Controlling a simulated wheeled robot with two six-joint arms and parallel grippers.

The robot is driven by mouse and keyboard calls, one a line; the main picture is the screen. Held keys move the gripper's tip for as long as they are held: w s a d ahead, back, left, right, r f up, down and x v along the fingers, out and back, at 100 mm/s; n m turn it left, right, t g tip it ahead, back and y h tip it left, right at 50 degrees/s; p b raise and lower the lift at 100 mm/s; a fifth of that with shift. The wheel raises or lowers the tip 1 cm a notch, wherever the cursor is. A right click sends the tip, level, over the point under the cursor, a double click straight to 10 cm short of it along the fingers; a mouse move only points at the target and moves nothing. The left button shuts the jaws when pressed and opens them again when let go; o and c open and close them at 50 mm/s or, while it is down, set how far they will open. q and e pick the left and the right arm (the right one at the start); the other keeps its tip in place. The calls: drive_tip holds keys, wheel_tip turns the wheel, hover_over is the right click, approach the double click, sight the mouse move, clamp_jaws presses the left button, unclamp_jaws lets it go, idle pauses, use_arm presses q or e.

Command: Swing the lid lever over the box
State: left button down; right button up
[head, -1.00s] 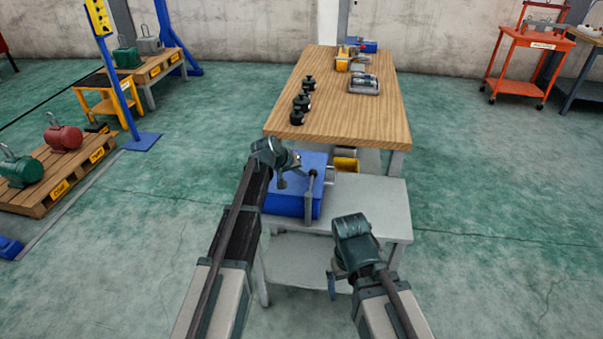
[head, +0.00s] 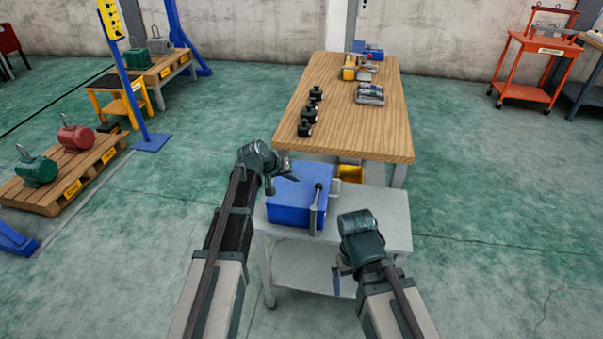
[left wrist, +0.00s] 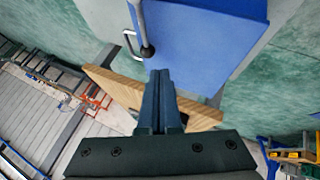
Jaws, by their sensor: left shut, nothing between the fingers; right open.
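The blue box (head: 288,205) sits on the grey table. The lid lever (head: 314,212), a grey rod with a dark knob at its upper end, stands at the box's front right. My left gripper (head: 279,178) is shut and empty by the box's far left corner, apart from the lever. The left wrist view shows its closed fingers (left wrist: 160,90), the blue box (left wrist: 205,35), and the lever (left wrist: 139,22) with its dark knob close by the fingertips. My right gripper (head: 338,277) hangs open in front of the table; its jaws are small and partly hidden.
The grey table (head: 385,215) has bare room to the right of the box. Behind it stands a wooden workbench (head: 350,125) with several black parts (head: 308,113) and a grey tray (head: 370,94). A yellow bin (head: 350,174) is behind the box.

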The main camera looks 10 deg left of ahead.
use_arm(q)
drive_tip(key=p+v, duration=0.1)
drive_tip(key=v, duration=0.2)
drive_tip(key=shift+s, duration=0.1)
drive_tip(key=s+d+f+m+g+y, duration=0.1)
drive_tip(key=s+d+f+m+g, duration=0.1)
drive_tip(key=s+d, duration=0.4)
drive_tip(key=s+d+f+m+g+y, duration=0.1)
drive_tip(key=s+d+f+g, duration=0.15)
drive_tip(key=s, duration=0.55)
drive_tip(key=s+d+m+g+y, duration=0.1)
drive_tip(key=s+y, duration=0.3)
drive_tip(key=s, duration=1.2)
drive_tip(key=shift+d+f+m+g, duration=0.2)
drive_tip(key=shift+d+m+g, duration=0.15)
drive_tip(key=shift+m+g, duration=0.3)
drive_tip(key=shift+s, duration=0.15)
